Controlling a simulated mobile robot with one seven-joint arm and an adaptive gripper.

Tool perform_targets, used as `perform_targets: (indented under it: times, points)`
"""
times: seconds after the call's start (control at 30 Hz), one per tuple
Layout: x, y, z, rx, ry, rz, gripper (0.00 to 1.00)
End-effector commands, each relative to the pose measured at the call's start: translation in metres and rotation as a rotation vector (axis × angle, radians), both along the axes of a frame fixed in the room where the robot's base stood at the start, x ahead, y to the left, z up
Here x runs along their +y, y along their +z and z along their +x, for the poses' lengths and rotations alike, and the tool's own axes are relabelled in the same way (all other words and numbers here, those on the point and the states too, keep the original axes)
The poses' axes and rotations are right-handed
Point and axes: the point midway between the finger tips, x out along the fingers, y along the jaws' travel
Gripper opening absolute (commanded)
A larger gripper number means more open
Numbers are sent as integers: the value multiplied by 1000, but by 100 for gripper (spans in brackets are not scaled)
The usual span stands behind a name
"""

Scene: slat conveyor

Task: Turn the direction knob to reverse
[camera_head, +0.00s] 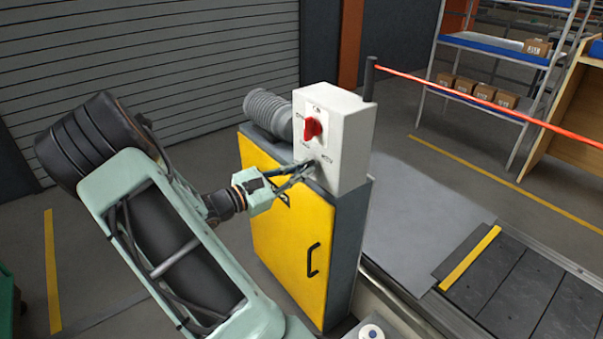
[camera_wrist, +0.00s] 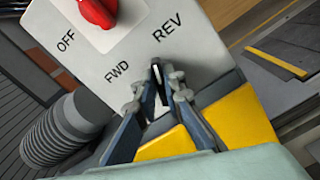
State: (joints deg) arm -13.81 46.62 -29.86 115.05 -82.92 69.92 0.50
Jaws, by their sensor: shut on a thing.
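The white control box (camera_head: 347,150) stands on a yellow-fronted cabinet. It also shows in the wrist view (camera_wrist: 190,48), with a FWD label (camera_wrist: 117,72) and a REV label (camera_wrist: 167,28). The direction knob (camera_wrist: 156,72) is a small dark piece below these labels, mostly hidden between my fingers. My gripper (camera_head: 309,167) reaches the lower front of the box. In the wrist view my gripper (camera_wrist: 158,88) is shut on the direction knob, one finger on each side. I cannot tell exactly which label the knob points at.
A red rotary switch (camera_head: 313,128) sits above on the same box, near an OFF label (camera_wrist: 66,42). A ribbed grey hose (camera_head: 268,110) is at the box's left. The yellow cabinet door (camera_head: 285,235) has a black handle. The conveyor (camera_head: 500,290) lies to the right.

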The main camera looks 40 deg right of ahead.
Motion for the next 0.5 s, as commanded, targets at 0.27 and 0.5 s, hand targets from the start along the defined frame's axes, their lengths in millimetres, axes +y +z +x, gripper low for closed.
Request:
perform_targets:
  times: [0.27, 0.5]
  points:
    - [1, -2, -1, -183, 2, -19, 0]
    - [1, -2, -1, -266, 0, -29, 0]
